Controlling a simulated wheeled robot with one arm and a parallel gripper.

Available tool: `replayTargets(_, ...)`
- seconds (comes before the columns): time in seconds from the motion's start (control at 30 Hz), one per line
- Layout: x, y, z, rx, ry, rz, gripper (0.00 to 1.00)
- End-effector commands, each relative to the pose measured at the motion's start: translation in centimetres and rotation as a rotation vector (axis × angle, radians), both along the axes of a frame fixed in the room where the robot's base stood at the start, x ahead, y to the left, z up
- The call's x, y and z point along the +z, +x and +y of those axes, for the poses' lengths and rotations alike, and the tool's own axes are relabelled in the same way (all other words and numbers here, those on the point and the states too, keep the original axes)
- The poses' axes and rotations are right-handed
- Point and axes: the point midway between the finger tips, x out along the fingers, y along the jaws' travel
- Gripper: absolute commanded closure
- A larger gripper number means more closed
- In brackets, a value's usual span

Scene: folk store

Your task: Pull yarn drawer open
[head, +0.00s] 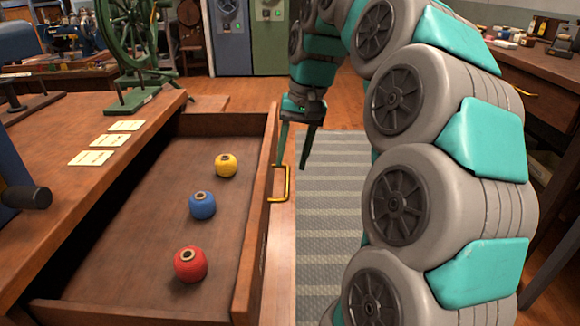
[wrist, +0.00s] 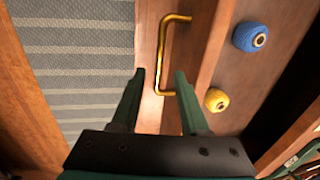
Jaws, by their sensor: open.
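The yarn drawer (head: 252,222) stands pulled out from the wooden cabinet. A yellow yarn ball (head: 226,165), a blue yarn ball (head: 202,204) and a red yarn ball (head: 190,264) sit in it in a row. Its brass handle (head: 286,184) is on the front panel and also shows in the wrist view (wrist: 164,50). My gripper (head: 296,164) is open and empty beside the far end of the handle. In the wrist view, the fingertips (wrist: 160,72) lie on either side of the handle's lower end in the picture; I cannot tell whether they touch it.
A striped grey rug (head: 335,190) covers the floor to the right of the drawer. A green spinning wheel (head: 130,45) and several paper cards (head: 108,141) are on the cabinet top. A wooden desk (head: 540,70) stands at the right.

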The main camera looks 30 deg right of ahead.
Motion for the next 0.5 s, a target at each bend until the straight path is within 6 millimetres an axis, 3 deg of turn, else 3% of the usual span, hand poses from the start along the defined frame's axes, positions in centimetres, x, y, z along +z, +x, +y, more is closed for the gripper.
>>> replayTargets(0.2,2.7,-0.2,-0.5,-0.001,-0.001,-0.002,0.55)
replayTargets(0.5,4.1,-0.4,-0.7,-0.001,0.000,0.002,0.55)
